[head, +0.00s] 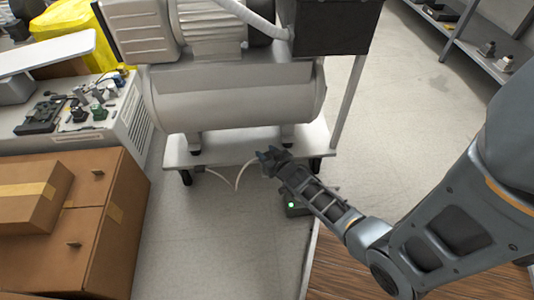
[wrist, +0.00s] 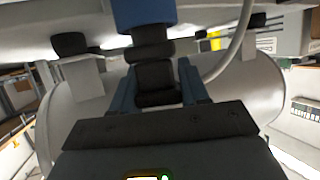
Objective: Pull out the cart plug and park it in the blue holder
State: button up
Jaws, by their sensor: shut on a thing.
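My gripper (head: 269,157) is at the front edge of the cart's lower shelf (head: 222,150), low over the floor. In the wrist view its two blue-grey fingers (wrist: 157,72) are shut on a dark ribbed piece, the plug (wrist: 154,52). A blue cylindrical part (wrist: 144,14) adjoins the plug's far end. I cannot tell whether this is the plug's own body, a socket or the blue holder. A pale cable (head: 237,185) hangs in a loop left of my gripper. It seems to show in the wrist view (wrist: 236,45) too. I cannot pick out the blue holder for certain.
The compressor tank (head: 235,98) stands on the cart, with a motor (head: 205,35) and a dark box (head: 335,25) above. Cardboard boxes (head: 110,205) and a bench with small parts (head: 70,125) stand left. Grey shelves (head: 480,40) stand back right. Floor between is clear.

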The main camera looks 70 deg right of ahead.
jog(key=shift+f+b, duration=0.45)
jog(key=shift+f, duration=0.1)
jog(key=o, duration=0.8)
jog(key=shift+r, duration=0.1)
jog(key=shift+s+a+r+p, duration=0.35)
jog(key=shift+s+p, duration=0.1)
jog(key=shift+p, duration=0.2)
jog(key=p+v, duration=0.5)
jog(key=v, duration=0.4)
jog(key=shift+s+a, duration=0.25)
jog(key=shift+a, duration=0.05)
jog(key=shift+f, duration=0.1)
